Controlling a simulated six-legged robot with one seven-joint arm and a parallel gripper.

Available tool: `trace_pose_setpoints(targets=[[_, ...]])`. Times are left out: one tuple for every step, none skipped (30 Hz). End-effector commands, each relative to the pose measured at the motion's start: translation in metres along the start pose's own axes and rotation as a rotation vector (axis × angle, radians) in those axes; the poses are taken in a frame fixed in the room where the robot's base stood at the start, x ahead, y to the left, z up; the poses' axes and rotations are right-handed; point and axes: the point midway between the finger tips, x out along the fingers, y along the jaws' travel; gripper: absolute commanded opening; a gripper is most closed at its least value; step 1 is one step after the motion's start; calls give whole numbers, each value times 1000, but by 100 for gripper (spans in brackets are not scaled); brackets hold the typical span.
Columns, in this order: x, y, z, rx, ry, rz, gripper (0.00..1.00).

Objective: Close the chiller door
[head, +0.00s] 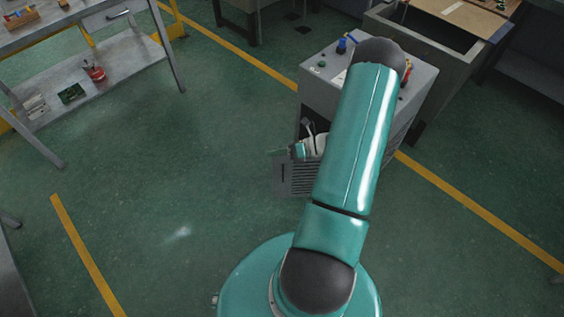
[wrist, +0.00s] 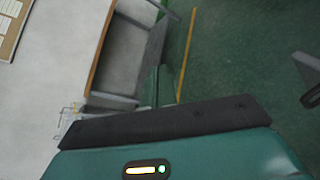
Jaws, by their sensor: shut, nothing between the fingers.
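The chiller (head: 316,66) is a grey cabinet with knobs and fittings on its top, partly covered by my arm in the head view. Its grey louvred door (head: 304,180) stands out from the cabinet's front, open, and a dark gap shows in the front above it. My gripper (head: 290,152) is small in the head view, at the top edge of the door, on the cabinet side. It looks shut and empty; I cannot tell whether it touches the door.
A grey workbench (head: 125,55) with a lower shelf stands at the left. A grey tank-like unit (head: 440,50) stands behind the chiller at the right. Yellow lines (head: 460,205) mark the green floor. The floor left of the door is clear.

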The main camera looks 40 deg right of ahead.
Motion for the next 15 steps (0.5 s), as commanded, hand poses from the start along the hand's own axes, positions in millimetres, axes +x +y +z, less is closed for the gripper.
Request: trace_pose_setpoints(targets=[[-7, -18, -17, 98, -78, -14, 0], [-12, -28, -24, 150, -124, -22, 0], [-16, -40, -36, 222, -186, -31, 0], [-20, -49, -44, 274, -232, -37, 0], [-23, -58, -52, 325, -278, -41, 0], [-28, -69, -65, 394, -343, -47, 0], [-32, -77, -74, 444, -391, -51, 0], [-35, -85, -84, 494, -439, -54, 0], [-39, -94, -96, 554, -501, -56, 0], [-41, -100, -105, 596, -545, -57, 0], [-44, -106, -114, 636, -585, -58, 0], [-46, -113, -124, 682, -635, -58, 0], [-48, -117, -131, 712, -668, -57, 0], [-49, -120, -137, 737, -697, -56, 0], [-51, -124, -144, 766, -729, -56, 0]])
